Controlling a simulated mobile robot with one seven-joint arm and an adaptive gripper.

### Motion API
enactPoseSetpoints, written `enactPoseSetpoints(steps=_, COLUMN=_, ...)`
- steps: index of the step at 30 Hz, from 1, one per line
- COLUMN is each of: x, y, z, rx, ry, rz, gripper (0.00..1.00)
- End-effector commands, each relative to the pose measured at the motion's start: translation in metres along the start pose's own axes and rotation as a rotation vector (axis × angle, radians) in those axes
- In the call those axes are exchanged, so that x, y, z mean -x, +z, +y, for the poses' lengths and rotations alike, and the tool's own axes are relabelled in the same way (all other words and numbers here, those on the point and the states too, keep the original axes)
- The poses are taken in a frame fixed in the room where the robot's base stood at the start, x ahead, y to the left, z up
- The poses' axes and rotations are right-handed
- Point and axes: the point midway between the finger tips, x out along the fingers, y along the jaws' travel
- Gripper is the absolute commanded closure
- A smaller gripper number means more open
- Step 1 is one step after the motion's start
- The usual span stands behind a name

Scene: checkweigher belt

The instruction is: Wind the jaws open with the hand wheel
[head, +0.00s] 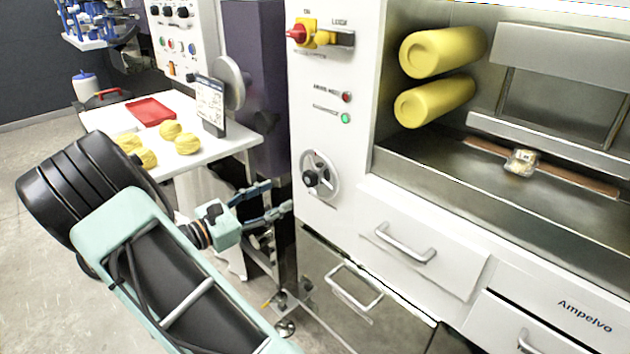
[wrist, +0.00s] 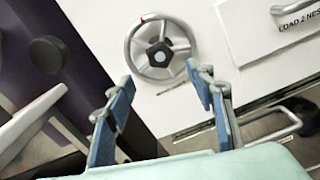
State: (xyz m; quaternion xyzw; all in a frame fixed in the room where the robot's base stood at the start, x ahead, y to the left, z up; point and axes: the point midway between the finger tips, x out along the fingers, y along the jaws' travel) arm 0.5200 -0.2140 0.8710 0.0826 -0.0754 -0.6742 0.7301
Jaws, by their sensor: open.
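The hand wheel (head: 333,184) is a grey ring with a black hub on the white machine front, below the red and green buttons. In the wrist view the wheel (wrist: 181,37) faces me, with a red mark at its upper left rim. My gripper (head: 277,198) is open and empty, apart from the wheel and to its lower left in the head view. In the wrist view its blue-padded fingers (wrist: 160,80) spread below the wheel, one to each side. I cannot tell which machine parts are the jaws; a small pale block (head: 521,161) sits on a brown strip in the steel bay.
A red-and-yellow switch (head: 310,33) sticks out above the wheel. Drawer handles (head: 405,243) project to the wheel's lower right. At left, a white table (head: 225,142) holds yellow balls and a red tray (head: 150,112). A dark purple column (head: 258,75) stands left of the machine.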

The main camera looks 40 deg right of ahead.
Motion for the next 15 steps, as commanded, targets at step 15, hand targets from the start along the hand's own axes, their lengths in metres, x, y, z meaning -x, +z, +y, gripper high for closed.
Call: enactPoseSetpoints(steps=15, x=-0.088, y=0.0, z=-0.001, rx=-0.002, ry=-0.003, rz=-0.002, gripper=0.5)
